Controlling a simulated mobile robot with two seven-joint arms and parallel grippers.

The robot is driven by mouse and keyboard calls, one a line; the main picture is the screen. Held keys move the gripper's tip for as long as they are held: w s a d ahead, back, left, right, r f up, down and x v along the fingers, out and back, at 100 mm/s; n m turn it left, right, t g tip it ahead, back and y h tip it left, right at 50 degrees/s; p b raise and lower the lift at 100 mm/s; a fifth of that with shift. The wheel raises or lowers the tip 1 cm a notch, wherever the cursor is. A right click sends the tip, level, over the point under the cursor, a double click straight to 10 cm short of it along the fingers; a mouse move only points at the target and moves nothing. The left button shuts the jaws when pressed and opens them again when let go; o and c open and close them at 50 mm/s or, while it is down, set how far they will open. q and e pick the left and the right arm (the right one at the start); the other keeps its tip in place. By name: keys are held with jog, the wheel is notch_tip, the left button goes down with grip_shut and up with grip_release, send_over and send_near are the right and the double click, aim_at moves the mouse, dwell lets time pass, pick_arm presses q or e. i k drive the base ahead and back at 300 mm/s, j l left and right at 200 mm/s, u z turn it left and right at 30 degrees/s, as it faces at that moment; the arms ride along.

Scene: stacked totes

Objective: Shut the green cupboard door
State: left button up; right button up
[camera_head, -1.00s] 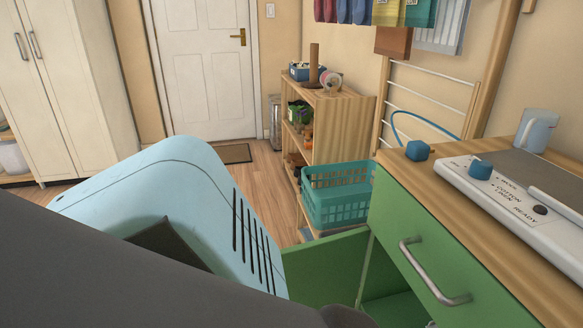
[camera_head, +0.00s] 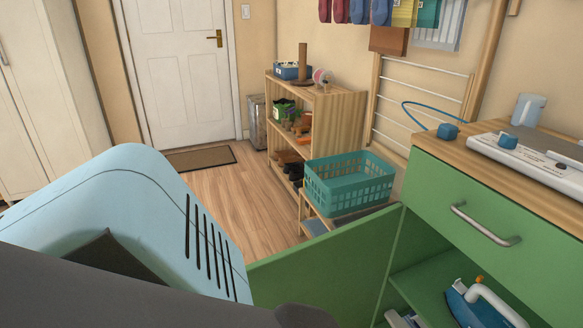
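The green cupboard door (camera_head: 335,257) stands open in the head view. It is hinged at the left front edge of the green cupboard and sticks out to the left. Its lower left part is hidden behind dark and pale blue parts in the foreground. The cupboard (camera_head: 490,225) has a closed green drawer with a metal handle (camera_head: 485,224) at the top. Below it, the open compartment shows a blue and white iron (camera_head: 483,307) on a green shelf. Neither gripper can be made out in this view.
A teal basket (camera_head: 348,184) sits on a low wooden stand just behind the door. A wooden shelf (camera_head: 335,122) stands behind it. Wooden floor (camera_head: 225,205) is clear between the shelf and the left side.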

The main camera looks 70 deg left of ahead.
aim_at(341, 271)
jog(key=k+j+z, duration=0.1)
jog(key=k+j, duration=0.45)
jog(key=k, duration=0.15)
jog(key=k+j, duration=0.1)
jog(key=j, duration=0.2)
jog(key=k+j+z, duration=0.1)
jog(key=j, duration=0.2)
jog(key=k+j, duration=0.15)
jog(key=j+z, duration=0.1)
jog(key=j, duration=1.35)
jog(key=i+j, duration=0.1)
jog(key=j, duration=0.3)
